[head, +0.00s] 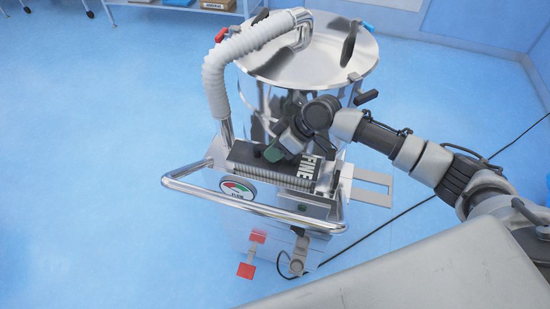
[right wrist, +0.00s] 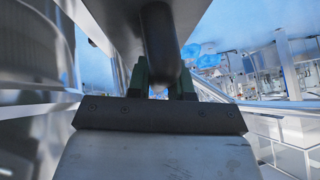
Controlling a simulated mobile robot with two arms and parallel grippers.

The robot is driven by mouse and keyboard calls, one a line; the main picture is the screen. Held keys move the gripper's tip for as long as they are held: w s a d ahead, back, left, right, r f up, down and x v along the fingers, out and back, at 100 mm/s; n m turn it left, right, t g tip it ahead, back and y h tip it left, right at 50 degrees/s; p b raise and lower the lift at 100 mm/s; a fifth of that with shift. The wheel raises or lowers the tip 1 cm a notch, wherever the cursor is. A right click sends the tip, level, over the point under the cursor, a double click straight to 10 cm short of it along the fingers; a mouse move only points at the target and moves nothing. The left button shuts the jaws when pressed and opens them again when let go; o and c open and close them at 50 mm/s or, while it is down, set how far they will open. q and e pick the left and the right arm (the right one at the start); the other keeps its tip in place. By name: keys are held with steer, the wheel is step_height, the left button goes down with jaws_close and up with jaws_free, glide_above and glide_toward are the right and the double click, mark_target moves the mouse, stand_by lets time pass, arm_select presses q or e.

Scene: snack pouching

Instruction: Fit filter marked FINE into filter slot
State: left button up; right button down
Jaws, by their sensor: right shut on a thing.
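The filter marked FINE (head: 262,166) is a dark, ribbed block with white lettering on its right end. It sits at the top of the steel machine, behind the curved push rail. My right gripper (head: 284,148) is over the filter, shut on its handle. In the right wrist view the green-lined fingers (right wrist: 165,82) stand on both sides of the dark handle (right wrist: 160,40). The filter slot is hidden under the filter and gripper, so I cannot tell how deep the filter sits. My left gripper is not in view.
A steel drum with a shiny lid (head: 310,62) stands just behind. A ribbed white hose (head: 240,50) arches at the left. A flat metal plate (head: 370,188) juts out right. The push rail (head: 255,212) runs in front. A black cable crosses the blue floor.

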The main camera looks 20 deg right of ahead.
step_height(320, 180, down, 4)
steer(key=shift+f, duration=0.1)
steer(key=c, duration=1)
jaws_free()
steer(key=b+v, duration=0.1)
steer(key=v, duration=1.1)
